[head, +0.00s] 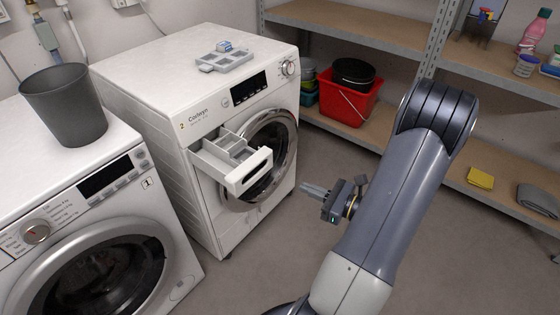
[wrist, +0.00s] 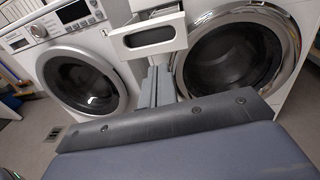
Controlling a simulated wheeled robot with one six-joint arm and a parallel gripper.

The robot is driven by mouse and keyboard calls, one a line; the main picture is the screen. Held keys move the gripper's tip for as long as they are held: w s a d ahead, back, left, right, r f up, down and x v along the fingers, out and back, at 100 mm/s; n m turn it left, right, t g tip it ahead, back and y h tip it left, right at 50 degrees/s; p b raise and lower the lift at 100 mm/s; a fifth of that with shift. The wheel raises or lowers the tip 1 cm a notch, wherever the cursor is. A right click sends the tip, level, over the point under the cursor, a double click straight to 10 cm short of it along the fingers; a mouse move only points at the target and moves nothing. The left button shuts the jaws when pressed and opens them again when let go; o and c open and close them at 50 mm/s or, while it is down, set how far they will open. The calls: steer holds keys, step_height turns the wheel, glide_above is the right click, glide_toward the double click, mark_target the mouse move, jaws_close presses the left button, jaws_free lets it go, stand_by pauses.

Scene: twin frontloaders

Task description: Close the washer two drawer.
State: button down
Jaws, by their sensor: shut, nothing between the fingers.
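Washer two (head: 150,95) is the white machine marked 2, right of washer one. Its detergent drawer (head: 247,178) is pulled out from the upper left of its front, showing open compartments and a white front with a dark handle slot. The drawer front also shows in the wrist view (wrist: 150,38), just beyond the fingers. My gripper (head: 305,188) is shut and empty, in front of the machine, to the right of and slightly below the drawer in the head view. In the wrist view the fingers (wrist: 157,75) point toward the area below the drawer; contact is not visible.
Washer one (head: 90,260), marked 1, stands at left with a dark grey bin (head: 65,103) on top. A grey tray (head: 224,59) lies on washer two. Metal shelving (head: 345,40) with a red bucket (head: 340,98) runs along the back right. The floor before washer two is clear.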

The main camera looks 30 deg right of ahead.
mark_target(230, 137)
steer(key=w, duration=0.4)
steer(key=w+a+m+t+h+b, duration=0.1)
steer(key=w, duration=0.3)
steer(key=w+m, duration=0.1)
steer(key=w, duration=0.4)
steer(key=shift+a+f+h, duration=0.3)
steer(key=shift+f+h, duration=0.1)
steer(key=b+x, duration=0.1)
steer(key=x, duration=0.5)
steer(key=b+x, duration=0.1)
steer(key=x, duration=0.5)
steer(key=b+x, duration=0.1)
steer(key=x, duration=0.5)
steer(key=shift+w+a+r+b, duration=0.15)
steer(key=shift+r+b, duration=0.15)
steer(key=shift+w+a+r, duration=0.1)
steer(key=shift+w+a, duration=0.05)
steer(key=shift+w, duration=0.4)
steer(key=shift+r, duration=0.15)
